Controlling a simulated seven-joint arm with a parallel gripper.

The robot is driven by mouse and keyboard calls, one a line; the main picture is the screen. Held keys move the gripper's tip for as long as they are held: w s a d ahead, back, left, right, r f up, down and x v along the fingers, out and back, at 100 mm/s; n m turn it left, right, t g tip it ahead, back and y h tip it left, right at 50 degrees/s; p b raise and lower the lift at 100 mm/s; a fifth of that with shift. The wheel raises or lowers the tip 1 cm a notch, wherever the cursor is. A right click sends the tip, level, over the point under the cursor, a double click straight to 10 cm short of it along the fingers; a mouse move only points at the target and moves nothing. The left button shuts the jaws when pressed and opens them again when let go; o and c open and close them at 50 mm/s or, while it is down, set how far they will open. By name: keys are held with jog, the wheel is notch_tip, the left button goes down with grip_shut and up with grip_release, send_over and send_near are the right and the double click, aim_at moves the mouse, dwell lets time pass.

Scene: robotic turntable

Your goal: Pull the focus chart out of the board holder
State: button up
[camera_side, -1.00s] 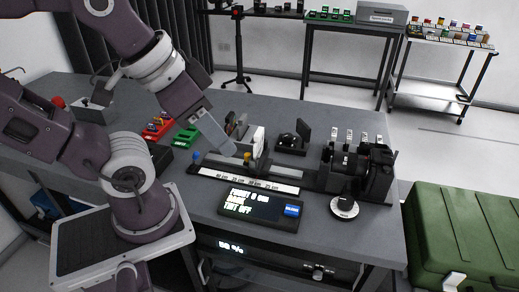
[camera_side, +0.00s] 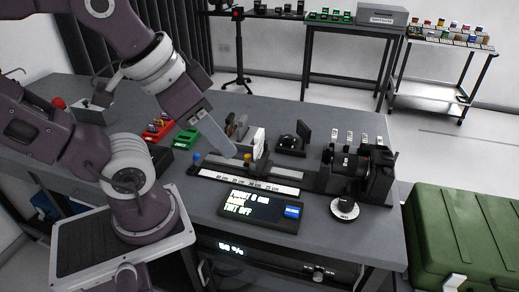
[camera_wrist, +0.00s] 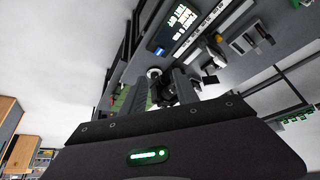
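A white upright board (camera_side: 257,140), which looks like the focus chart, stands in a dark holder (camera_side: 262,160) on the rail behind the scale strip. Whether there is a pattern on its face cannot be read. My gripper (camera_side: 232,142) hangs just left of the board, fingers slanting down to the right, and appears apart from it. In the wrist view, the two fingers of my gripper (camera_wrist: 155,92) are spread with nothing held between them. A yellow knob (camera_side: 248,157) sits by the holder, and a blue knob (camera_side: 196,156) sits at the rail's left end.
A black camera (camera_side: 375,170) with a lens stands at the rail's right end. A display box (camera_side: 262,210) lies in front of the scale strip (camera_side: 250,182). A dark device (camera_side: 292,140) stands behind the rail. Red (camera_side: 158,129) and green (camera_side: 187,137) trays lie left. The back of the table is clear.

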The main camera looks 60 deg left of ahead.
jog(key=shift+o, duration=0.4)
jog(key=n+g, duration=0.6)
jog(key=n, duration=0.3)
send_over(259, 133)
notch_tip(259, 133, down, 10)
jog(key=shift+a+r, duration=0.1)
notch_tip(259, 133, down, 7)
jog(key=shift+r, duration=0.1)
grip_shut()
jog(key=shift+r, duration=0.1)
jog(key=shift+r, duration=2.65)
